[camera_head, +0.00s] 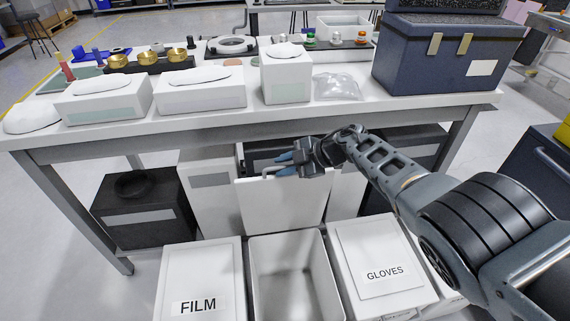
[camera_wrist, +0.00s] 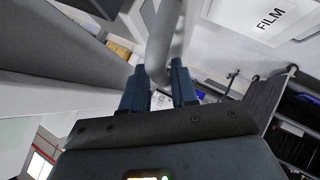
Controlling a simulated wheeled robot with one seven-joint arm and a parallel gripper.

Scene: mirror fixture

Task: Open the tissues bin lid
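Between the FILM bin (camera_head: 200,275) and the GLOVES bin (camera_head: 383,265) stands a bin with its inside exposed (camera_head: 290,270). A plain white panel (camera_head: 283,205), which looks like its lid, stands upright at the bin's back edge. No TISSUES label shows. A grey bar handle (camera_head: 268,171) is at the panel's top; it also shows in the wrist view (camera_wrist: 164,35). My gripper (camera_head: 284,164) is at this handle, its blue fingers (camera_wrist: 158,85) on both sides of the bar and apparently closed on it.
A white table (camera_head: 190,118) above carries tissue boxes (camera_head: 202,90), a clear bag (camera_head: 338,87) and a blue case (camera_head: 435,60). Below it stand a black box (camera_head: 143,210) and a white box (camera_head: 208,195). Open floor lies at the left.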

